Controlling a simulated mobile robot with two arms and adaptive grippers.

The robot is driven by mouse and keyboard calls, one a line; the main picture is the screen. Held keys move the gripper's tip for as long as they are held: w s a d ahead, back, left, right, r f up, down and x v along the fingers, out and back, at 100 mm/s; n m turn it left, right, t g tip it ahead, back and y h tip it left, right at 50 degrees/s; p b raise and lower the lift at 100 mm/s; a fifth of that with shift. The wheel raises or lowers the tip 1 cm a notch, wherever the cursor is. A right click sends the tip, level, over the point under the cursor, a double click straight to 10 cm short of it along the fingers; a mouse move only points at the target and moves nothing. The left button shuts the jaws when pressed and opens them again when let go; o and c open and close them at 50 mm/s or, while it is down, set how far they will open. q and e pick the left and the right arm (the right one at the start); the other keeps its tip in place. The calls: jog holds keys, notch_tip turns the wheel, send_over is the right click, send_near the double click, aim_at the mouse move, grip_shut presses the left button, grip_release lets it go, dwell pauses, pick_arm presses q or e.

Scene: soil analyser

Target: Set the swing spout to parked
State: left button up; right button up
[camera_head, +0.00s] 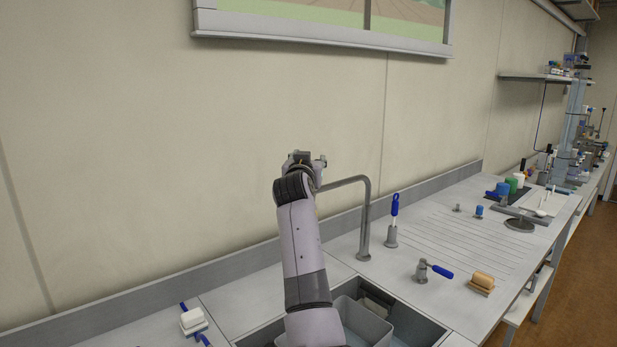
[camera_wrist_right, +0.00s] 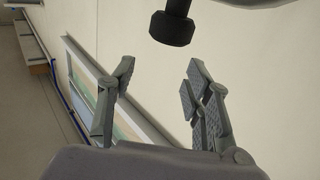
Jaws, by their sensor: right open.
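The swing spout (camera_head: 365,215) is a grey pipe standing behind the sink (camera_head: 365,320). It rises, bends, and its upper arm runs to the left in the head view, where its end is hidden behind my right arm. My right gripper (camera_head: 306,158) is up near that end, mostly hidden by its own wrist. In the right wrist view the right gripper (camera_wrist_right: 161,68) is open with nothing between its fingers. A dark nozzle (camera_wrist_right: 172,27) hangs just beyond the fingertips, apart from them, with a grey pipe (camera_wrist_right: 250,3) at the top edge. My left gripper is not in view.
A blue-handled lever tap (camera_head: 432,270) and a sponge (camera_head: 482,281) are farther right. A white block (camera_head: 192,318) lies at lower left. The wall (camera_head: 130,130) is close behind; the ribbed drainboard (camera_head: 450,235) is mostly clear.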

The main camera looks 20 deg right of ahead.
notch_tip(320, 180, up, 5)
jog(key=shift+r, duration=0.1)
dwell(0.6)
